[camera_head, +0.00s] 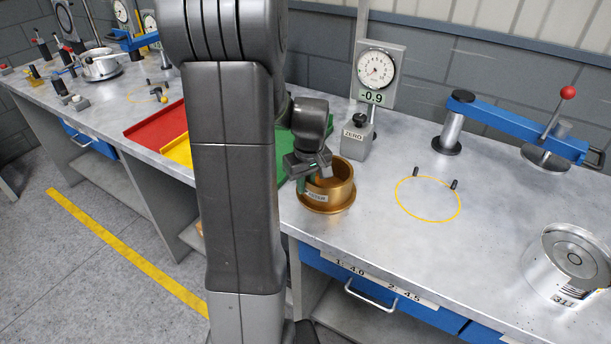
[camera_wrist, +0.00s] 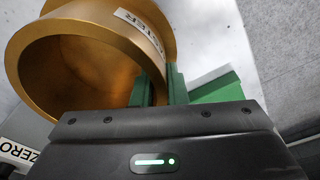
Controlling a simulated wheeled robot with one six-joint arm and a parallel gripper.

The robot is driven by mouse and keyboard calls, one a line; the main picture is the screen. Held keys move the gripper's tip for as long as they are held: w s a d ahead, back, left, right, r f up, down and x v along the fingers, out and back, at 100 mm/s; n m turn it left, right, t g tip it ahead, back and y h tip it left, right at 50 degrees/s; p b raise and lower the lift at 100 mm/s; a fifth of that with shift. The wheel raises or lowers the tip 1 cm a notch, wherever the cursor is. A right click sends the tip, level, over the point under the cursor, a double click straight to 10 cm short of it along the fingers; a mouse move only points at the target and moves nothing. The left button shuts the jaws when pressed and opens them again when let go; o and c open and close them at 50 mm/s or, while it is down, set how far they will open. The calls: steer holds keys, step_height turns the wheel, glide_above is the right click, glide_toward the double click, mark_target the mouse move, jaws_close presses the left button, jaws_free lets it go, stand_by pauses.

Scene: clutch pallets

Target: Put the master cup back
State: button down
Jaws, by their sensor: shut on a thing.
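The master cup (camera_head: 337,190) is a brass-coloured round cup with a flange at its base and a label on its side.
A dial gauge (camera_head: 375,70) reading -0.9 stands behind the cup, with a ZERO block (camera_head: 356,140) at its foot. A yellow ring mark (camera_head: 428,199) with two pegs is empty. A blue press arm (camera_head: 515,125) and a silver housing (camera_head: 570,262) stand at the right.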

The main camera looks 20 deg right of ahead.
stand_by(0.3)
steer(key=c, duration=1.4)
jaws_free()
steer(key=shift+c, duration=0.2)
steer(key=r, duration=0.4)
steer(key=s+r, duration=0.1)
steer(key=r, duration=0.7)
steer(key=shift+s+d, duration=0.1)
steer(key=shift+s, duration=0.2)
